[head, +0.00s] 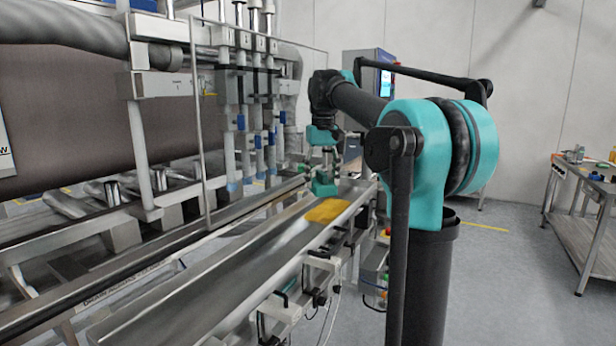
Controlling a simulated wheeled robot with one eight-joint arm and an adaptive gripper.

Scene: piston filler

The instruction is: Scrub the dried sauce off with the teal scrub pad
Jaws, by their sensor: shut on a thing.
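My gripper (326,172) is small in the head view, at the end of my arm, pointing down over the long metal trough. It is shut on a teal piece, which looks like the scrub pad (325,188). Its fingers and the pad's edges are hard to tell apart at this size. A flat yellow patch (327,210) lies on the metal surface just below and in front of the gripper. It looks like the dried sauce. I cannot tell whether the pad touches the metal.
The metal trough (215,268) runs from the lower left to below my gripper. The filler's nozzles (255,140) and a thin upright frame (205,150) stand close on the left. A workbench (585,185) stands far right, with open floor before it.

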